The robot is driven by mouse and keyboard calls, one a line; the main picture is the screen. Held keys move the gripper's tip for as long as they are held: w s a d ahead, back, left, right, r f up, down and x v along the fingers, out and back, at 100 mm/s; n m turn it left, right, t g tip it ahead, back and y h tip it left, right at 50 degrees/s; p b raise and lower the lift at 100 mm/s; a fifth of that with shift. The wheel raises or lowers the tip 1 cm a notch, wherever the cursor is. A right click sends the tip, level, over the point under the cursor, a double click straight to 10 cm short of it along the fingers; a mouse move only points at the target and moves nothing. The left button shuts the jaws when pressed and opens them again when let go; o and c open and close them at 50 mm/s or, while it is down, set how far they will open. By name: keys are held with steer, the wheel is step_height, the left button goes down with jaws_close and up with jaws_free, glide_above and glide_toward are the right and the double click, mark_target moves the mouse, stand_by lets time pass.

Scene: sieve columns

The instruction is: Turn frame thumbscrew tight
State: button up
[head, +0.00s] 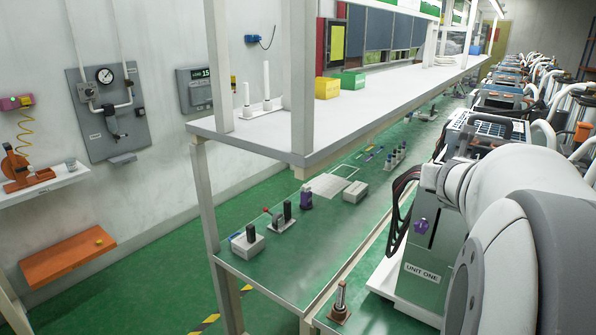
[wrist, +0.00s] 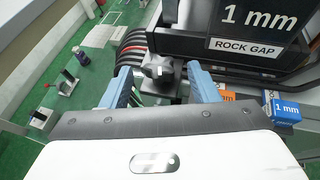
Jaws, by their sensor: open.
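A dark grey lobed knob (wrist: 158,68), which looks like the frame thumbscrew, sits beside a black frame (wrist: 225,35) labelled "1 mm" and "ROCK GAP". My gripper (wrist: 159,70) is open in the wrist view, with one blue finger on each side of the knob. I see gaps between the knob and both fingers; I cannot tell its depth relative to the tips. How tight it is does not show. My gripper is out of sight in the head view, where my white arm fills the right side.
The "UNIT ONE" machine (head: 421,272) has a purple knob (head: 422,226) on its side. Dark cables (wrist: 132,50) run left of the lobed knob. A blue "1 mm" block (wrist: 283,107) and an orange piece (wrist: 226,95) are close to the right finger. A green bench (head: 325,235) stands left.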

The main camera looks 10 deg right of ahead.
steer(key=shift+x, duration=1.15)
steer(key=c, duration=0.9)
steer(key=shift+a, duration=0.3)
steer(key=shift+c, duration=0.4)
steer(key=shift+d, duration=0.3)
steer(key=shift+b, duration=0.3)
